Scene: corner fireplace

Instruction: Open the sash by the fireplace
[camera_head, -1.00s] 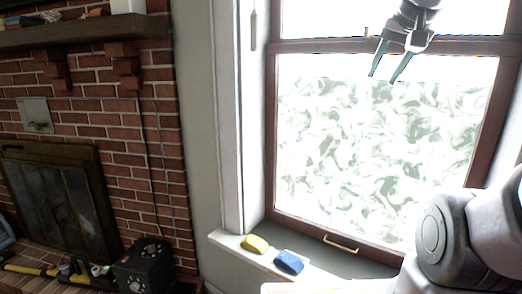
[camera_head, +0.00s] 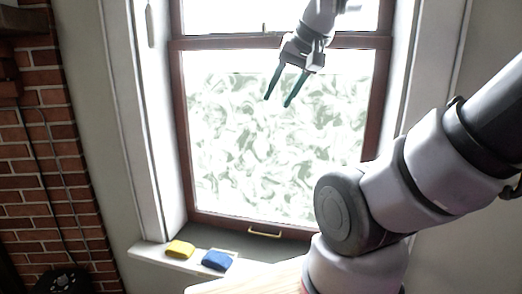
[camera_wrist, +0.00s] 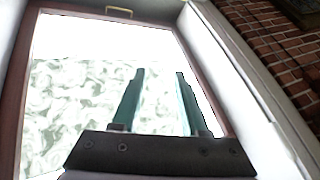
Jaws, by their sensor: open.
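The sash window (camera_head: 181,120) has a brown frame with a patterned lower pane, and its lower sash appears down at the sill. A brass handle (camera_head: 264,234) is on the bottom rail of the lower sash; it also shows at the top of the wrist view (camera_wrist: 119,11). A small latch (camera_head: 265,28) is on the meeting rail. My gripper (camera_head: 278,100) is open and empty, in front of the upper part of the lower pane, well above the handle. Its two green fingers (camera_wrist: 158,88) show apart in the wrist view, with the pane behind them.
The brick fireplace wall (camera_head: 45,150) is at the left. A wooden surface (camera_head: 250,279) is in front, below the sill.

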